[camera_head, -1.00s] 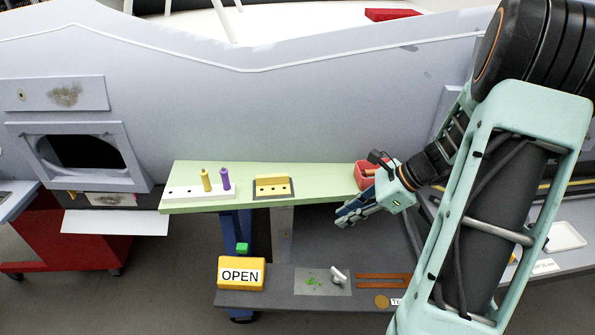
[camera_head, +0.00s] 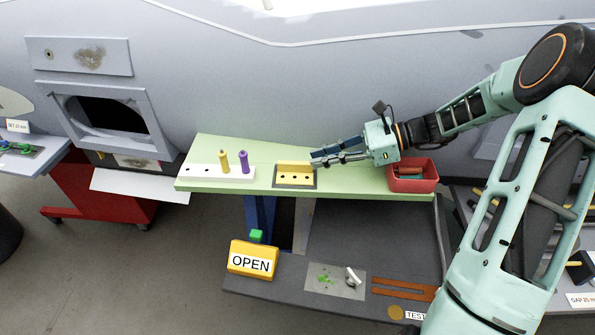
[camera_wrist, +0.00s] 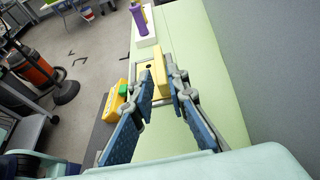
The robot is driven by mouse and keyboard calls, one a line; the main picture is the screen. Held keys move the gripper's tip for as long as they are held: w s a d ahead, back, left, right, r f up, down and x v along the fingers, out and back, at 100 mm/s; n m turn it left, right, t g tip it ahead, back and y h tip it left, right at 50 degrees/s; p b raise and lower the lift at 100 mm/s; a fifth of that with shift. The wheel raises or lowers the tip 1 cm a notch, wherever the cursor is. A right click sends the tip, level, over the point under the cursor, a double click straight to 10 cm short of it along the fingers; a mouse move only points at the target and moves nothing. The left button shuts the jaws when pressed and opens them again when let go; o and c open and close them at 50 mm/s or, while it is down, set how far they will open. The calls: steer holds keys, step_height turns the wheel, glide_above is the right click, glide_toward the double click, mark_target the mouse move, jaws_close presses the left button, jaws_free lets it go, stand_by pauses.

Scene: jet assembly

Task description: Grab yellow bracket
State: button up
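The yellow bracket (camera_head: 295,174) sits on a grey plate on the pale green shelf, with its raised edge toward the wall and dark holes in its flat part. My gripper (camera_head: 314,158) is just to the right of the bracket, pointing left at it, with its blue fingers apart. In the wrist view the bracket (camera_wrist: 159,75) shows ahead, between and beyond the fingertips of the open gripper (camera_wrist: 161,82). Nothing is held. Whether a fingertip touches the bracket cannot be told.
A white block (camera_head: 216,172) with a yellow peg (camera_head: 224,161) and a purple peg (camera_head: 243,162) stands left of the bracket. A red bin (camera_head: 412,180) is at the shelf's right end. A yellow OPEN box (camera_head: 252,260) stands on the lower grey shelf. The wall is close behind.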

mark_target(298, 162)
steer(key=b+x, duration=0.3)
steer(key=x, duration=0.4)
steer(key=shift+a, duration=0.3)
jaws_close()
